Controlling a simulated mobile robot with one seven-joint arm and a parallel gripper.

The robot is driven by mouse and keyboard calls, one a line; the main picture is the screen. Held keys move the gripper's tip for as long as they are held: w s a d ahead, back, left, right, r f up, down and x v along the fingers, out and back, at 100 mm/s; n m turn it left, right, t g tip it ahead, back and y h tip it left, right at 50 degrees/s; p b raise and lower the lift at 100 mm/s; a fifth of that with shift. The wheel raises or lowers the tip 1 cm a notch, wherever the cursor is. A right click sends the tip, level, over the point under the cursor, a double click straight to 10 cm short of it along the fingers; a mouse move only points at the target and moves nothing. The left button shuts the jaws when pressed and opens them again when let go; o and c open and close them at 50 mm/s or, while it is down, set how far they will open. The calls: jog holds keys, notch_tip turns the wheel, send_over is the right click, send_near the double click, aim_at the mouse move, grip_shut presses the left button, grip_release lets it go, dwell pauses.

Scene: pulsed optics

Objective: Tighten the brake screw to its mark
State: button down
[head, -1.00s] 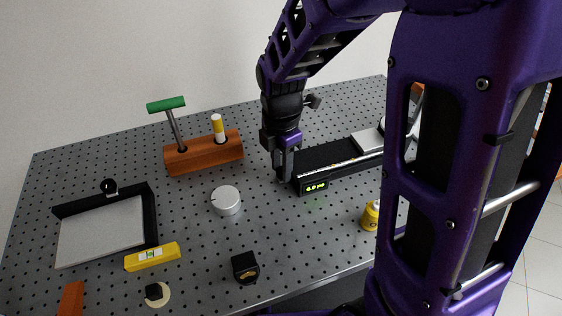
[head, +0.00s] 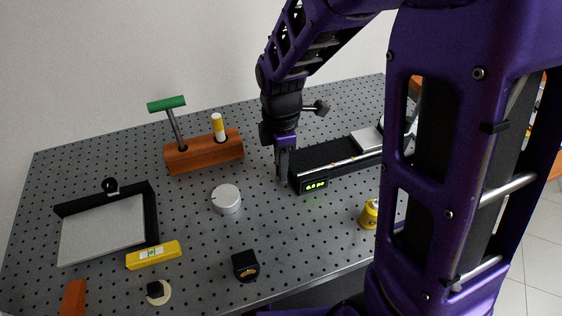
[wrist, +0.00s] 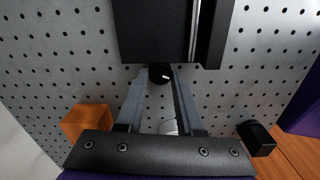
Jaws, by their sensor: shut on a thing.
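The brake screw is a black round knob (wrist: 160,74) with a short white line, at the end of the dark rail stage (wrist: 155,30) in the wrist view. The line points to the right and slightly down. My gripper (wrist: 160,80) has its two grey fingers closed on either side of the knob. In the head view my gripper (head: 283,176) points down at the left end of the stage (head: 340,158), beside its green-lit display (head: 316,184). The knob is hidden there. I cannot make out a target mark on the stage.
A wooden block (head: 205,154) holds a green-handled tool (head: 168,106) and a yellow-and-white one. A silver round piece (head: 226,198), a small black box (head: 245,266), a yellow level (head: 153,255), a black-edged tray (head: 154,222) and a yellow bottle (head: 369,214) stand on the perforated table.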

jog(key=shift+m, duration=0.9)
jog(key=c, duration=0.8)
grip_release()
jog(key=shift+r, duration=0.1)
notch_tip(320, 180, up, 17)
jog(key=p, duration=0.3)
jog(key=shift+r, duration=0.1)
